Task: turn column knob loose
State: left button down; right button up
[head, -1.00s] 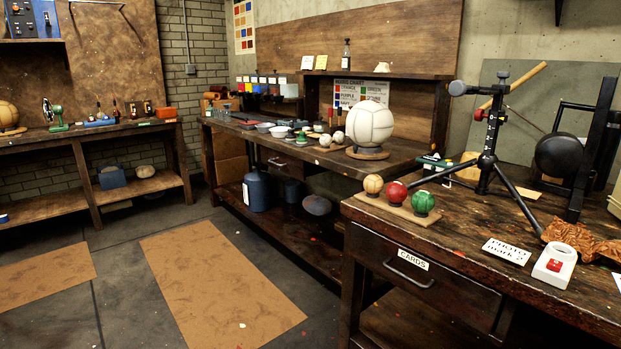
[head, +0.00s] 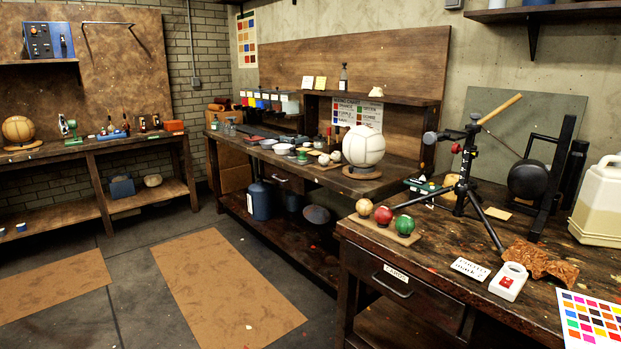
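A black tripod (head: 462,187) stands on the right-hand workbench, its legs spread on the bench top. A small red knob (head: 456,148) sticks out from the left side of its upright column. A dark head with a wooden-coloured handle (head: 500,109) tops the column. Whether the knob is tight or loose cannot be told. Neither of my grippers is in view.
The workbench (head: 436,262) also holds three small balls on a board (head: 385,233), a white remote with a red button (head: 508,281), brown leather (head: 540,261), a black round-headed stand (head: 530,178), a jug (head: 600,205) and a colour card (head: 590,318). Floor is open at left.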

aim_at(456, 149)
jog(key=z, duration=0.45)
jog(key=i+j+z, duration=0.15)
jog(key=z, duration=0.35)
jog(key=i+j+z, duration=0.1)
jog(key=j+z, duration=0.6)
jog(key=j, duration=0.15)
jog(key=i+j+z, duration=0.1)
jog(key=j+z, duration=0.15)
jog(key=j, duration=0.15)
jog(key=j+z, duration=0.2)
jog(key=j, duration=2.5)
jog(key=z, duration=0.05)
